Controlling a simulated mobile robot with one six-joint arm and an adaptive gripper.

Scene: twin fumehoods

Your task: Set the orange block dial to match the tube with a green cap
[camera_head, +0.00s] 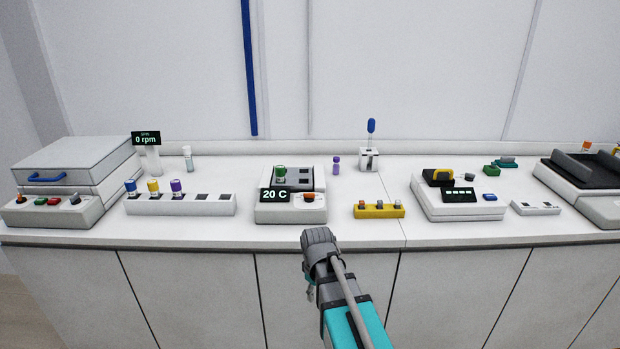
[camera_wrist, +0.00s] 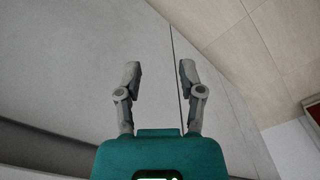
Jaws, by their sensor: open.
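The block (camera_head: 262,213) is a white unit with a dark top, standing on the bench near the middle of the head view. Its orange dial (camera_head: 309,197) is on the front right, beside a display (camera_head: 275,195) reading 20 C. A tube with a green cap (camera_head: 280,171) stands in the block's dark top; its lower part and any label are hard to make out. My arm is in front of the bench in the head view, apart from the dial.
A white rack (camera_head: 215,205) left of the block holds blue-, yellow- and purple-capped tubes. A purple tube (camera_head: 336,165) stands behind right. A yellow rack (camera_head: 370,211) and a white device (camera_head: 435,208) stand to the right. Bare bench lies between the block and yellow rack.

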